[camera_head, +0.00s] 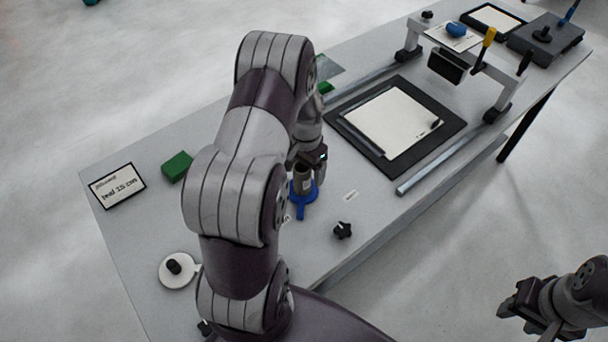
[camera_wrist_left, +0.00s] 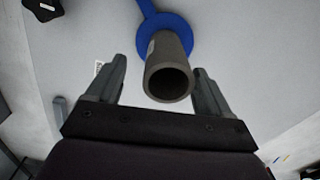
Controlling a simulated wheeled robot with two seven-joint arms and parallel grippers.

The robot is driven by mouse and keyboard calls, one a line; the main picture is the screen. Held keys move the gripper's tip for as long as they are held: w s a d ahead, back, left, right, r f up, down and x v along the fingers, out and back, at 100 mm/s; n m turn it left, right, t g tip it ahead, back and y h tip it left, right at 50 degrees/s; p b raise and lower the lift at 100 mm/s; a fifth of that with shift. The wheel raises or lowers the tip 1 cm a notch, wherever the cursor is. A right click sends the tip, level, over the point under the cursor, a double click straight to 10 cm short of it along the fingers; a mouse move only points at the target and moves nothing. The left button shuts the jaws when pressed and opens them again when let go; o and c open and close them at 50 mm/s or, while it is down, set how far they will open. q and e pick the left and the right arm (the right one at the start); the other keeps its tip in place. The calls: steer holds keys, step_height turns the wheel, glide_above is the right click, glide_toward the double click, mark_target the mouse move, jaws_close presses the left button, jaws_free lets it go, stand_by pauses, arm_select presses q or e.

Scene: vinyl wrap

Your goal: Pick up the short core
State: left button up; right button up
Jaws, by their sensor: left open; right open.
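The short core is a grey-brown hollow tube (camera_wrist_left: 168,75) standing on a blue base (camera_wrist_left: 150,32) in the left wrist view. In the head view the core (camera_head: 303,178) stands upright on the blue holder (camera_head: 301,205) near the table's front edge. My left gripper (camera_wrist_left: 160,88) is open, with one finger on each side of the core and a visible gap on both sides. In the head view my left arm partly hides this gripper. My right gripper (camera_head: 515,310) is at the lower right, beyond the table and far from the core.
A black knob (camera_head: 343,230) lies right of the holder. A green block (camera_head: 177,167) and a label card (camera_head: 119,187) lie at the left. A white disc with a black knob (camera_head: 176,270) is at the near left. A dark framed mat (camera_head: 364,157) and rail (camera_head: 450,152) lie farther right.

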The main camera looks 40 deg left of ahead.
mark_target(302, 179)
arm_select(q)
steer(key=f, duration=0.3)
steer(key=a+f+p, duration=0.1)
steer(key=shift+s+f, duration=0.25)
steer(key=shift+s, duration=0.15)
steer(key=shift+w+d, duration=0.1)
steer(key=shift+d, duration=0.05)
steer(key=shift+c, duration=0.9)
steer(key=shift+d+r, duration=0.1)
steer(key=c, duration=0.9)
steer(key=shift+c, duration=0.2)
